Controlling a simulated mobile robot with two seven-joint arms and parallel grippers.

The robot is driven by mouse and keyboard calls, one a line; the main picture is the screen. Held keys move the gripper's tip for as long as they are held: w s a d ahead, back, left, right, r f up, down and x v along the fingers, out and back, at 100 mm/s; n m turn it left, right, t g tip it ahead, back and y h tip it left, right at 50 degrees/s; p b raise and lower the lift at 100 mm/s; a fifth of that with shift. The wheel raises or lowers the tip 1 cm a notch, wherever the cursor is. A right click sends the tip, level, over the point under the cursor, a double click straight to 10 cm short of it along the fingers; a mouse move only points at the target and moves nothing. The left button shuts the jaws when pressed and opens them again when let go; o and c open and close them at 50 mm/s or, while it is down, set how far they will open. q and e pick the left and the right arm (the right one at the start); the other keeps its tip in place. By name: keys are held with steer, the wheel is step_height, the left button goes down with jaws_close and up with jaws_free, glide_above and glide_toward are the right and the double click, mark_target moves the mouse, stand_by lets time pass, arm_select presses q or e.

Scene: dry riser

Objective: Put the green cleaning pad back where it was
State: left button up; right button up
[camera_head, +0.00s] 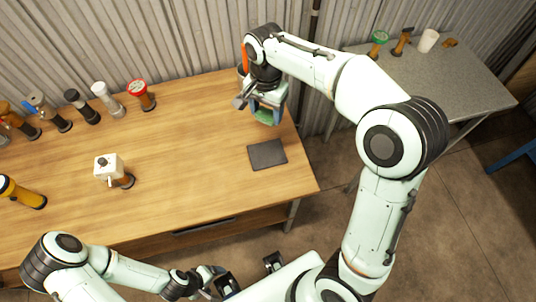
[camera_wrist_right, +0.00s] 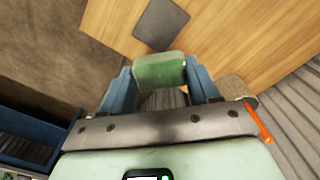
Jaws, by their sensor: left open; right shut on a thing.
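The green cleaning pad (camera_head: 265,115) is held in my right gripper (camera_head: 267,108), over the right end of the wooden table near its back edge. In the right wrist view the pad (camera_wrist_right: 160,70) sits between the two blue fingers of the gripper (camera_wrist_right: 163,80). A dark grey square mat (camera_head: 267,154) lies flat and bare on the table, nearer the front than the pad; it also shows in the wrist view (camera_wrist_right: 161,25). My left gripper (camera_head: 248,273) is open and empty at the bottom, in front of the table.
Several capped cylinders (camera_head: 107,98) line the wooden table's (camera_head: 200,140) back left. A white-topped one (camera_head: 110,170) stands mid-table. A grey side table (camera_head: 450,85) holds a white cup (camera_head: 428,41).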

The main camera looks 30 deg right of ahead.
steer(key=b, duration=0.2)
glide_above(267, 154)
step_height(267, 154, down, 14)
steer(key=shift+f, duration=0.25)
arm_select(q)
steer(key=shift+s+f, duration=0.3)
steer(key=shift+f, duration=0.35)
steer(key=shift+s+f, duration=0.3)
steer(key=shift+f, duration=0.3)
arm_select(e)
steer(key=shift+w+f, duration=0.1)
steer(key=shift+f, duration=2.3)
steer(key=shift+f, duration=0.25)
arm_select(q)
steer(key=shift+f, duration=0.15)
arm_select(e)
steer(key=o, duration=1)
steer(key=shift+r, duration=0.1)
steer(key=shift+r, duration=0.1)
